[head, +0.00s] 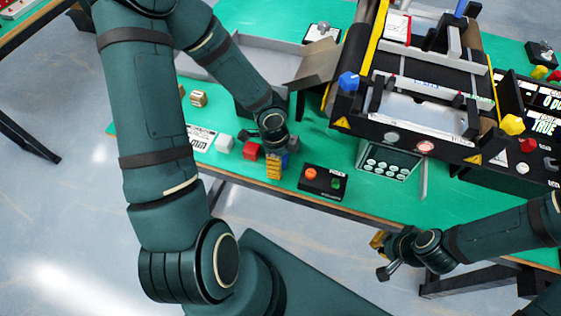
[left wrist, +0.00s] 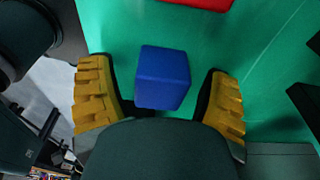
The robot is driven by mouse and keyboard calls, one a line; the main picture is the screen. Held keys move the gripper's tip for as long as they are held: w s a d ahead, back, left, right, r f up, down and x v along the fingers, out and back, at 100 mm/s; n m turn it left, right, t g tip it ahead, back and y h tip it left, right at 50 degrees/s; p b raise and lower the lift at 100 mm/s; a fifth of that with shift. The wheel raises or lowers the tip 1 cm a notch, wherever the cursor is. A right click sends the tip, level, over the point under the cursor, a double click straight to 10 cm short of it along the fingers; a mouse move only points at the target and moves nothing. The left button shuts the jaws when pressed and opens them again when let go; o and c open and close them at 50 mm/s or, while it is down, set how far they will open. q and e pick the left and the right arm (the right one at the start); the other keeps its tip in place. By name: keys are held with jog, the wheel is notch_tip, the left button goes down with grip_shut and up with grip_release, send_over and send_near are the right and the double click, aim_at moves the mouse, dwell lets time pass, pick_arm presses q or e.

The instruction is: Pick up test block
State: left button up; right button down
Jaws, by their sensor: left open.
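A blue block (left wrist: 162,76) lies on the green table in the left wrist view, between the two yellow-padded fingers of my left gripper (left wrist: 158,98). The fingers are spread, with a gap on each side of the block. In the head view my left gripper (head: 276,163) points down over the table, beside a red block (head: 251,151), and mostly hides the blue block. A white block (head: 224,143) sits further left. My right gripper (head: 381,256) is off the table's front edge, away from the blocks; its finger opening is unclear.
A button box (head: 323,181) with orange and green buttons sits just right of my left gripper. The mini conveyor (head: 430,110) stands further right, with a keypad panel (head: 388,162) below it. A grey open bin (head: 240,62) is behind my left arm.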

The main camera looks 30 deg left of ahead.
pick_arm(q)
jog(key=shift+f, duration=0.1)
jog(key=c, duration=1.3)
notch_tip(320, 180, up, 9)
jog(key=p, duration=0.4)
jog(key=shift+p, duration=0.35)
jog(key=shift+r, duration=0.5)
